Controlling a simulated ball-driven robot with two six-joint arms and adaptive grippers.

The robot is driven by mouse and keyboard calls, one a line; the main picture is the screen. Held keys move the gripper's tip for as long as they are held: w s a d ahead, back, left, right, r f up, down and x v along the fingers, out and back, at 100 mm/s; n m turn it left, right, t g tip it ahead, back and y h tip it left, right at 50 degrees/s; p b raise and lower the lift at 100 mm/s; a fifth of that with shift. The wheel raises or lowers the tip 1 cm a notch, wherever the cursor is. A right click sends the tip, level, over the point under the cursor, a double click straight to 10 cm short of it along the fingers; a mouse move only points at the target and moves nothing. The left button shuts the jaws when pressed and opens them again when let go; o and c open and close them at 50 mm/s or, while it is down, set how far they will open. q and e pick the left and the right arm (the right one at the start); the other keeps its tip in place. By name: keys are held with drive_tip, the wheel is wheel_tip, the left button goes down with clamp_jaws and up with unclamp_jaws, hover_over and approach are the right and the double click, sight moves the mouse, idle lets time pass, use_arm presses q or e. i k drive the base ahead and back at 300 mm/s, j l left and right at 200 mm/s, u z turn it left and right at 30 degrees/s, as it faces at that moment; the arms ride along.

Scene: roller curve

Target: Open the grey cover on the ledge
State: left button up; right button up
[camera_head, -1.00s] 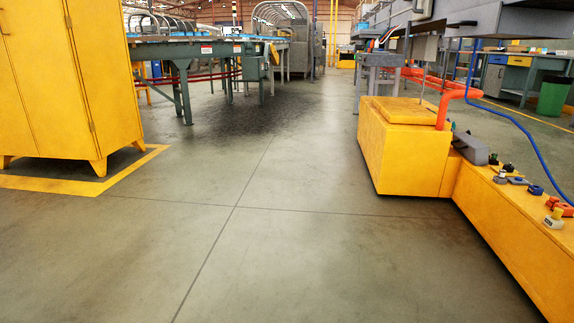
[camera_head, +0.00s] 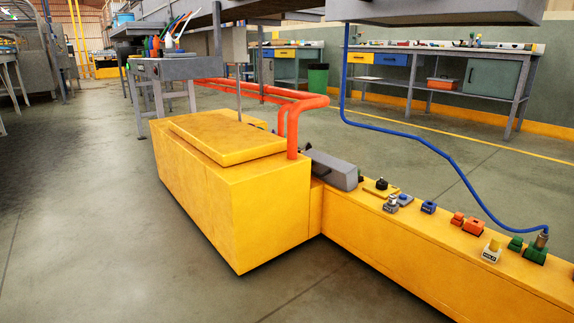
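The grey cover (camera_head: 332,169) is a dark grey, elongated box-like piece. It lies on the yellow ledge (camera_head: 400,255), at the ledge's left end beside the taller yellow block. It looks closed, but what is beneath it is hidden. Neither of my grippers shows in the head view.
A taller yellow block (camera_head: 215,205) with a raised lid-like top (camera_head: 228,137) stands left of the cover. Several small coloured fittings and a blue hose (camera_head: 430,145) are along the ledge. The floor (camera_head: 90,230) at left is clear.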

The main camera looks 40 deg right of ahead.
sight(341, 174)
drive_tip(key=i+z, duration=0.25)
drive_tip(key=i, duration=0.35)
drive_tip(key=i+j+z, duration=0.3)
drive_tip(key=i, duration=0.3)
drive_tip(key=i+z, duration=0.4)
drive_tip(key=i+j+z, duration=0.15)
drive_tip(key=z, duration=0.3)
drive_tip(key=i+j+z, duration=0.6)
drive_tip(key=z, duration=0.2)
drive_tip(key=i+j, duration=0.05)
drive_tip(key=i, duration=0.05)
